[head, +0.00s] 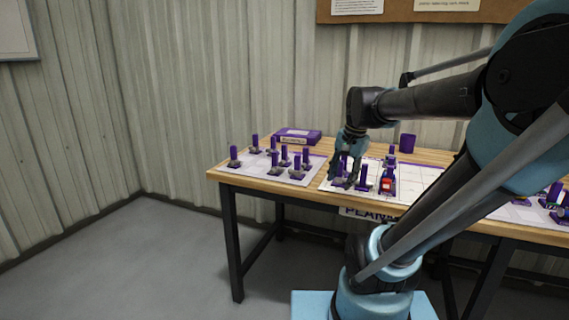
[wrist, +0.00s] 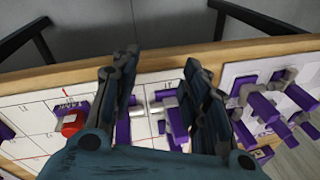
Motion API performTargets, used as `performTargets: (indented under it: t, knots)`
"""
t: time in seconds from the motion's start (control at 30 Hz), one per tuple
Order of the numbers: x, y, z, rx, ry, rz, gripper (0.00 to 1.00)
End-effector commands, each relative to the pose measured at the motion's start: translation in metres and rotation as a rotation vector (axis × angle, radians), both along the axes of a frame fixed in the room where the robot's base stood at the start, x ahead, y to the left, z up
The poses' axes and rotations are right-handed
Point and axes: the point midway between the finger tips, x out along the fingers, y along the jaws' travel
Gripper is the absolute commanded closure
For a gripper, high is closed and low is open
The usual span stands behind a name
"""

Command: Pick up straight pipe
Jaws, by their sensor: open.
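My gripper (head: 343,182) is open over the white grid sheet on the table, its fingers pointing down. In the wrist view my gripper (wrist: 160,68) has its two fingers apart, with small pale grey pipe-like pieces (wrist: 163,92) and purple holders (wrist: 175,121) showing between them. One of these pieces may be the straight pipe, but I cannot tell which for sure. The fingers and wrist hide part of them. I cannot tell whether a finger touches anything.
More purple holders with grey parts stand on a left sheet (head: 292,176). A red part (head: 386,184) stands right of my gripper. A purple box (head: 299,135) and purple cup (head: 407,143) are at the back of the wooden table (head: 262,186). Empty grid cells lie further right.

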Motion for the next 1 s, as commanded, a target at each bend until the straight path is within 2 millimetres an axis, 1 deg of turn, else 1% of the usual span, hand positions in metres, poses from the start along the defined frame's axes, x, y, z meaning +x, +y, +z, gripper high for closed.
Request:
performTargets:
  t: [0.03, 0.1, 0.17, 0.3, 0.47, 0.5, 0.6, 0.7, 0.83, 0.9, 1.0]
  knots:
    - [0.018, 0.007, 0.014, 0.026, 0.011, -0.064, 0.58]
    - [0.04, 0.016, 0.031, 0.067, 0.03, -0.166, 0.58]
    - [0.058, 0.024, 0.045, 0.1, 0.048, -0.253, 0.58]
    - [0.103, 0.044, 0.073, 0.176, 0.097, -0.454, 0.58]
    - [0.156, 0.069, 0.101, 0.258, 0.163, -0.684, 0.58]
    - [0.169, 0.076, 0.107, 0.276, 0.182, -0.742, 0.58]
    - [0.2, 0.092, 0.12, 0.32, 0.231, -0.88, 0.58]
    - [0.227, 0.107, 0.13, 0.357, 0.276, -1.002, 0.58]
    - [0.252, 0.121, 0.137, 0.388, 0.322, -1.118, 0.58]
    - [0.261, 0.127, 0.139, 0.399, 0.34, -1.16, 0.58]
    - [0.267, 0.131, 0.14, 0.407, 0.353, -1.195, 0.58]
